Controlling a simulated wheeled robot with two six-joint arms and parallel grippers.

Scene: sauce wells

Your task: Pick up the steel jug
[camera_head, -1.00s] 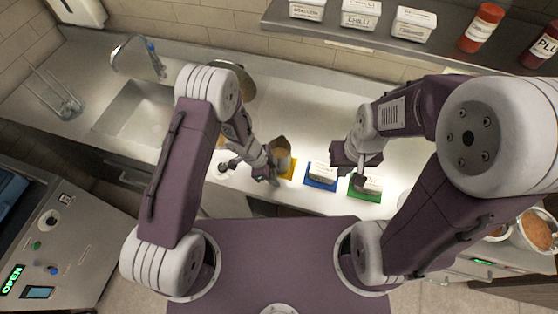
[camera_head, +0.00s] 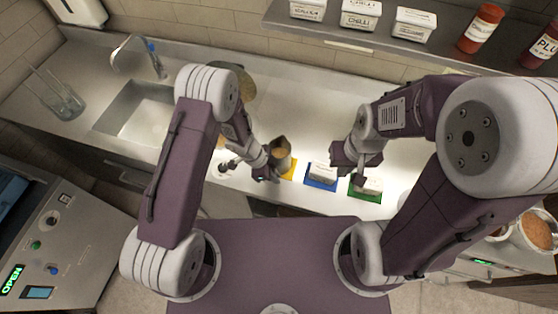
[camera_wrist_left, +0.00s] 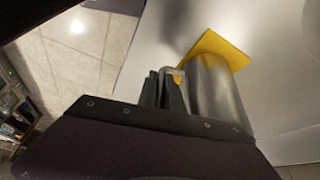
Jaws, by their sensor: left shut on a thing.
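The steel jug (camera_head: 280,150) stands over the yellow mat (camera_head: 290,170) on the counter, with brown contents showing at its top. In the left wrist view the jug (camera_wrist_left: 215,95) is a shiny metal cylinder beside the yellow mat (camera_wrist_left: 222,48). My left gripper (camera_head: 272,172) is at the jug's near left side. In the left wrist view my left gripper (camera_wrist_left: 172,88) is shut on the jug's handle. I cannot tell whether the jug touches the mat. My right gripper (camera_head: 368,170) is over the green mat by a white tub; its fingers are too small to read.
A blue mat (camera_head: 318,184) with a white tub (camera_head: 323,172) lies right of the jug, then a green mat (camera_head: 366,194) with another tub. A sink (camera_head: 135,112) is at the left. A shelf (camera_head: 345,35) with tubs and red bottles runs along the back.

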